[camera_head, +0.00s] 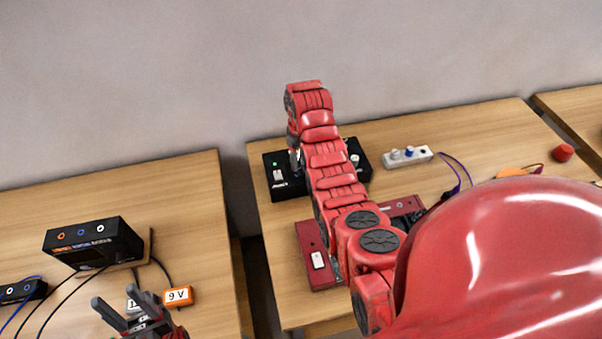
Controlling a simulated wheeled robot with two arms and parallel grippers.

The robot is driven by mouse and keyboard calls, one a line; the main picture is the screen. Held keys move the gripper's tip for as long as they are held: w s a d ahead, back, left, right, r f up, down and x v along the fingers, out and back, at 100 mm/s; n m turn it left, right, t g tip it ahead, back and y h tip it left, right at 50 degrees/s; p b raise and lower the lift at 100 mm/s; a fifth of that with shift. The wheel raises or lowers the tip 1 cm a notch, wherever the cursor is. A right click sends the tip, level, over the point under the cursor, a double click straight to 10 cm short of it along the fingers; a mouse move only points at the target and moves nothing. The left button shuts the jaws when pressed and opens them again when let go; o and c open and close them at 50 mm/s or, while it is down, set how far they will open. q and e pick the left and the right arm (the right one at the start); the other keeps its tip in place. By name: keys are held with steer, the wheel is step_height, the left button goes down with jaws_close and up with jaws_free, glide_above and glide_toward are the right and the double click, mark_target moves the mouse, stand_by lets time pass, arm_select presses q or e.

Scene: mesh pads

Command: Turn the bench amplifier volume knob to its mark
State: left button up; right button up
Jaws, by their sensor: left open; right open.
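A black box (357,147), which looks like the bench amplifier, lies near the back of the middle table. It has a white switch, a small green light and a pale round part at its right end. My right arm crosses over the box and hides its middle. My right gripper (295,160) points down at the box's left half, open; its fingertips are small and partly hidden, and I cannot tell whether they touch a knob. The knob and its mark do not show clearly. My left gripper (112,312) is open and empty above the left table's front.
A red box (317,262) with a white switch lies in front, partly under my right arm. A white strip (407,157) and red knob-like piece (562,152) lie right. A gap separates the tables.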

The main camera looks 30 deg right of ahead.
mark_target(301, 167)
step_height(301, 167, down, 2)
steer(key=shift+f+p, duration=0.1)
steer(key=shift+p, duration=0.55)
steer(key=shift+f, duration=0.55)
jaws_close()
